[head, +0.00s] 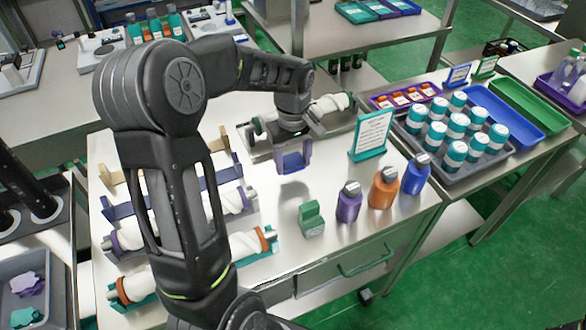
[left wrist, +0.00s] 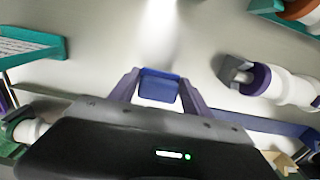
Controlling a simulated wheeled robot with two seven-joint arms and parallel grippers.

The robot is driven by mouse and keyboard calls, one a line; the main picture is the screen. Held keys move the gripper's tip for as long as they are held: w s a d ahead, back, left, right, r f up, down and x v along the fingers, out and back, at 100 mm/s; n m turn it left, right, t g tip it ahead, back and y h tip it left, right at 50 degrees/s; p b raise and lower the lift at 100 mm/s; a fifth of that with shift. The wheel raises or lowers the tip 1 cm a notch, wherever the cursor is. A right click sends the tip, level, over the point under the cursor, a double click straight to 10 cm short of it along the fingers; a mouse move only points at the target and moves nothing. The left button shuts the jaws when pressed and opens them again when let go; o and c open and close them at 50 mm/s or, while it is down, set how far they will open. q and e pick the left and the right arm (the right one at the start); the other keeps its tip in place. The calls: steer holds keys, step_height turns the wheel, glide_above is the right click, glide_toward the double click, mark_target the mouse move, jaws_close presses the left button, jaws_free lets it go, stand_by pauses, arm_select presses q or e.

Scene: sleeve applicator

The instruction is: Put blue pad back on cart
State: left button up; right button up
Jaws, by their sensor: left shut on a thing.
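The blue pad (head: 291,161) is between the purple fingers of my left gripper (head: 293,166), which is shut on it above the metal worktable (head: 290,215). In the left wrist view, the pad (left wrist: 159,86) spans the gap between the fingertips (left wrist: 158,92). I cannot tell exactly how far it is above the table. Which surface is the cart is not clear from the frames. My right gripper is not in view.
White rolls in coloured holders (head: 255,242) lie left on the table. A green block (head: 311,220), purple bottle (head: 348,203), orange bottle (head: 383,188), blue bottle (head: 416,175) and teal-framed sign (head: 371,138) stand right. A grey tray of jars (head: 490,160) is farther right.

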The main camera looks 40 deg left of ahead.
mark_target(293, 166)
arm_select(q)
steer(key=shift+f, duration=1.85)
steer(key=shift+f, duration=0.2)
steer(key=o, duration=1.3)
steer(key=shift+r, duration=0.15)
step_height(293, 166, up, 12)
steer(key=shift+r, duration=0.1)
